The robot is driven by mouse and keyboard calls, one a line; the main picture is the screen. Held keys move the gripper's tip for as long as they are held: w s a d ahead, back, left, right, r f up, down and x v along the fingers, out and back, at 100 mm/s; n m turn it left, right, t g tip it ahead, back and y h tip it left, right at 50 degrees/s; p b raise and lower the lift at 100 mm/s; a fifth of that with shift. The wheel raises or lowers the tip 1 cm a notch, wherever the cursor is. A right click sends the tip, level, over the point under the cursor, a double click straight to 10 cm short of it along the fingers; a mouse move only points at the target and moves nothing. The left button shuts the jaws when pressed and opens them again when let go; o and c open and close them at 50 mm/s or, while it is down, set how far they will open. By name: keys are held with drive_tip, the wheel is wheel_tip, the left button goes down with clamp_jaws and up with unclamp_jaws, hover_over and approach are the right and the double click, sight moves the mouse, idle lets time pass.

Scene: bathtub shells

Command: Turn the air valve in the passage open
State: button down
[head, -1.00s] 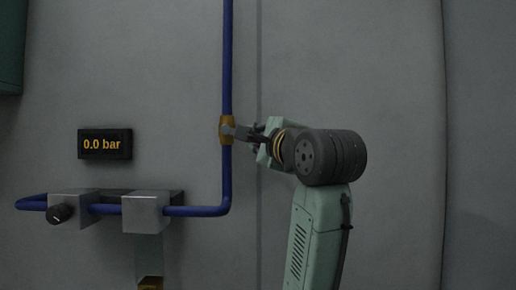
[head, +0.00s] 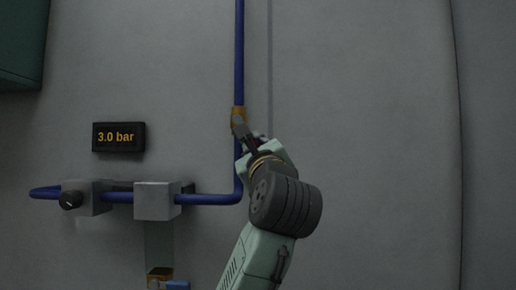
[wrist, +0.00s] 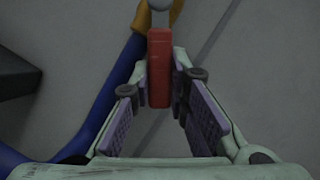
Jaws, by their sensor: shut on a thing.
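The air valve has a brass body (head: 238,115) on the upright blue pipe (head: 239,60). It also shows in the wrist view (wrist: 174,12). Its lever has a red grip (wrist: 159,60) that lies between my gripper's fingers. In the head view the lever (head: 243,131) slants down and slightly right from the valve, close to the pipe's line. My gripper (head: 249,142) is just below and right of the valve and shut on the lever. The pressure display (head: 119,137) on the wall reads 3.0 bar.
Two grey blocks (head: 157,200) sit on the pipe's lower run at left, the far one with a black knob (head: 71,199). A brass-and-blue fitting (head: 160,274) is below. A dark green box (head: 22,45) hangs at upper left. The wall at right is bare.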

drive_tip(key=shift+a+f+m, duration=0.15)
drive_tip(key=shift+m, duration=0.15)
drive_tip(key=c, duration=1.5)
unclamp_jaws()
drive_tip(key=v, duration=1.2)
drive_tip(key=shift+c, duration=0.4)
